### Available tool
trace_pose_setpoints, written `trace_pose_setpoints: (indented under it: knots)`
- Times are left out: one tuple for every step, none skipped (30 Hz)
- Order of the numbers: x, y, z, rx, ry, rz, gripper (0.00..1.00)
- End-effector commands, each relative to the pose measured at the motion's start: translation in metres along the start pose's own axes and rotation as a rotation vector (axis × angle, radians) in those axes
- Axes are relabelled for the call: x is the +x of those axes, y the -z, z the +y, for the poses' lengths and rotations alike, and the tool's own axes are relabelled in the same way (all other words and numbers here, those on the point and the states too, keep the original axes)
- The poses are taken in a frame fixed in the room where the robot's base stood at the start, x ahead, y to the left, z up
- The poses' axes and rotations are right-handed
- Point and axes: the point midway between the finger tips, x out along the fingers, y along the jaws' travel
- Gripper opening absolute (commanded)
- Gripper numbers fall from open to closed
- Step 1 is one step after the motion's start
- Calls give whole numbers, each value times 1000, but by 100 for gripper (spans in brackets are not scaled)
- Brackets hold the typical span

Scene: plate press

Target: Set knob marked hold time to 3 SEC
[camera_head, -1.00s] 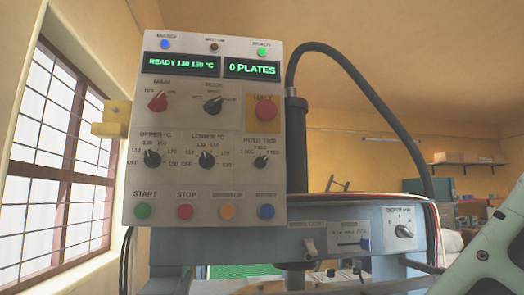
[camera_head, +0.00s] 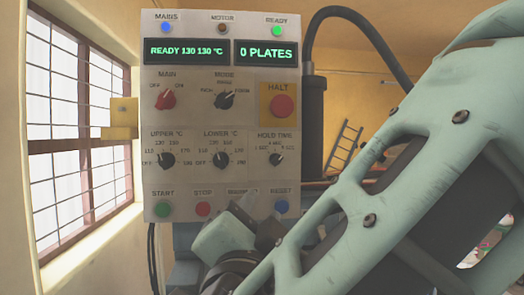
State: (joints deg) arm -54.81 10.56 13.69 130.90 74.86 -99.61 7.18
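The hold time knob (camera_head: 275,159) is a small black knob at the right of the lower knob row on the grey control panel (camera_head: 186,83). Labels in seconds stand around it, too small to read surely. Its pointer seems to point to the upper right, but I cannot tell which mark it meets. My arm fills the lower right. Dark parts at its far end, possibly my gripper (camera_head: 243,217), show in front of the panel's lower edge, below and left of the knob. I cannot make out the fingertips or anything held.
Above the knob is the red HALT button (camera_head: 282,106). The upper temperature knob (camera_head: 167,160) and lower temperature knob (camera_head: 221,159) are to its left. START (camera_head: 163,209), STOP (camera_head: 203,208) and RESET (camera_head: 281,206) buttons run below. A dark hose (camera_head: 355,22) arches at the right.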

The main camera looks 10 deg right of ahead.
Motion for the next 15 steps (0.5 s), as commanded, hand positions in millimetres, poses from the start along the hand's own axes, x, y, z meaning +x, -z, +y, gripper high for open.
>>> trace_pose_setpoints:
  knots:
    - [0,6,-2,0,-5,22,34]
    - [0,8,-2,-1,-8,32,34]
    - [1,9,-2,-1,-11,41,34]
    - [2,10,-2,-1,-12,44,34]
    - [5,11,-2,-1,-13,46,34]
    - [9,11,-2,-1,-13,47,34]
    - [13,12,-3,-1,-13,47,34]
    - [17,13,-3,-2,-14,47,34]
    - [24,13,-3,-3,-14,47,34]
    - [30,14,-3,-3,-14,47,34]
    - [36,14,-4,-2,-14,47,34]
    - [45,15,-4,-3,-14,46,34]
    - [51,15,-4,-4,-15,47,34]
    - [58,16,-4,-3,-13,47,34]
    - [66,16,-4,-2,-14,46,34]
